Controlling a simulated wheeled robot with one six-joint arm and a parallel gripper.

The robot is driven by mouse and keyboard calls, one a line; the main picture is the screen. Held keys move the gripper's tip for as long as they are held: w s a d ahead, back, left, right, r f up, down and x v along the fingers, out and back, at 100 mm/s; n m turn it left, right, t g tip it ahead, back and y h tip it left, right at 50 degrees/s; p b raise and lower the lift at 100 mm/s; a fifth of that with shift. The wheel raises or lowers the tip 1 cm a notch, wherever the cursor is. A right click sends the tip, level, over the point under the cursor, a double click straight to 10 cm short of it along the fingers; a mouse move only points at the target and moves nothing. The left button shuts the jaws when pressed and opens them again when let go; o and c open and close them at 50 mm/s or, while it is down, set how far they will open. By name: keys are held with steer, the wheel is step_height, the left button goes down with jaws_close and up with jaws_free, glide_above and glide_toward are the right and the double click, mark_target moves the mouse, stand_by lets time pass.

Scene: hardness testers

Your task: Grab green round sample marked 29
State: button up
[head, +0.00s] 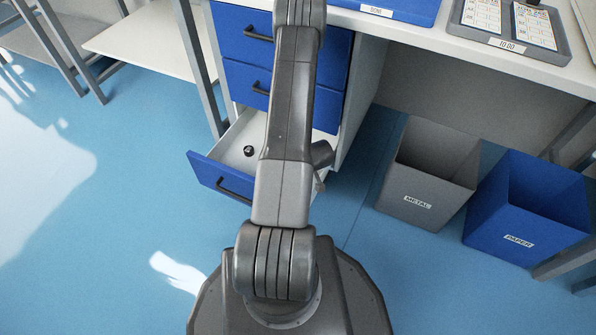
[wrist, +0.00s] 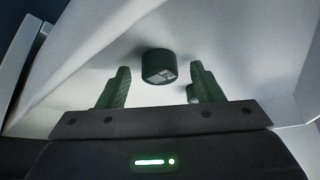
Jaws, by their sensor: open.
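In the wrist view, my gripper (wrist: 160,72) is open, its two fingers apart inside a white drawer. In the head view, a small dark round piece (head: 250,151) lies in the open bottom drawer (head: 222,182). My arm hides the gripper and part of the drawer there.
The drawer's white walls surround the gripper closely. Two blue drawers (head: 240,75) above are shut. A grey metal bin (head: 416,203) and a blue paper bin (head: 517,239) stand to the right. The blue floor is clear on the left.

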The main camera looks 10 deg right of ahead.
steer(key=c, duration=1.1)
steer(key=shift+r, duration=0.15)
